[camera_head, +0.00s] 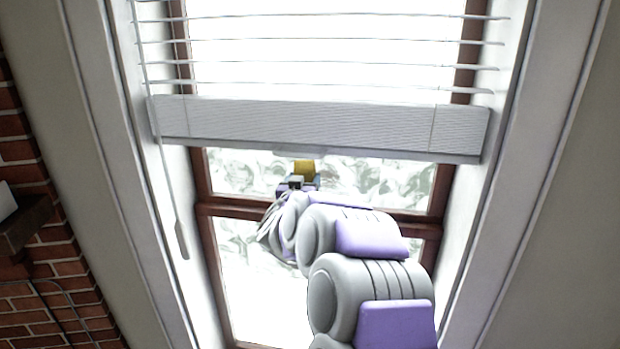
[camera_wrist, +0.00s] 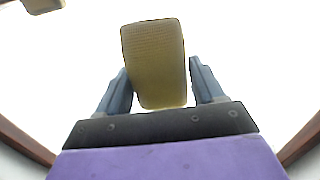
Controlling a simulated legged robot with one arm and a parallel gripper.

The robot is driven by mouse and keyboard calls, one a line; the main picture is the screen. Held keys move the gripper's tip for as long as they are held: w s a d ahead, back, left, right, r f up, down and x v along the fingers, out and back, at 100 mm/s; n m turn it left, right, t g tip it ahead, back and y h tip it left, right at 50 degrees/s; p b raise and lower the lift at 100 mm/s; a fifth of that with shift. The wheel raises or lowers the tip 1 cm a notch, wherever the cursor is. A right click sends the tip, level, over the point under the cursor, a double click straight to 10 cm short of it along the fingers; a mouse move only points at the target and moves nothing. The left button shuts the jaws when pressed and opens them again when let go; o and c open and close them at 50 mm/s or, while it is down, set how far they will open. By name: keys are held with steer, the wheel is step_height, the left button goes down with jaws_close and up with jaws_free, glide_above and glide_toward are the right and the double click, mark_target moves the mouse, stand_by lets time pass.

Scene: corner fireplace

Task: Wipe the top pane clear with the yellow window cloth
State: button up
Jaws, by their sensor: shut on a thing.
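The yellow window cloth (camera_wrist: 155,65) is a folded, textured pad between the two fingers of my gripper (camera_wrist: 160,85) in the wrist view. My gripper is shut on it. In the head view the cloth (camera_head: 304,167) shows small at the end of my arm, just below the blind's bottom rail. The top pane (camera_head: 380,180) lies behind it, with whitish smeary patches on its visible lower strip. The upper part of the pane is behind the blind. I cannot tell whether the cloth touches the glass.
A white slatted blind with a thick bottom rail (camera_head: 320,125) hangs across the upper window. A brown crossbar (camera_head: 240,210) divides the top pane from the lower pane (camera_head: 260,290). A cord with a pull (camera_head: 181,240) hangs at the left. Brick wall (camera_head: 60,270) is at the far left.

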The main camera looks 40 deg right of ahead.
mark_target(288, 174)
steer(key=shift+w+a+f+p, duration=0.1)
steer(key=shift+w+a+p, duration=0.2)
steer(key=shift+w+a, duration=0.4)
steer(key=shift+w+a+p, duration=0.4)
steer(key=shift+w+a, duration=0.05)
steer(key=shift+w, duration=0.3)
steer(key=shift+w+a+p, duration=0.4)
steer(key=shift+w, duration=0.3)
steer(key=shift+s+a, duration=0.1)
steer(key=shift+v, duration=2.9)
steer(key=shift+a, duration=0.1)
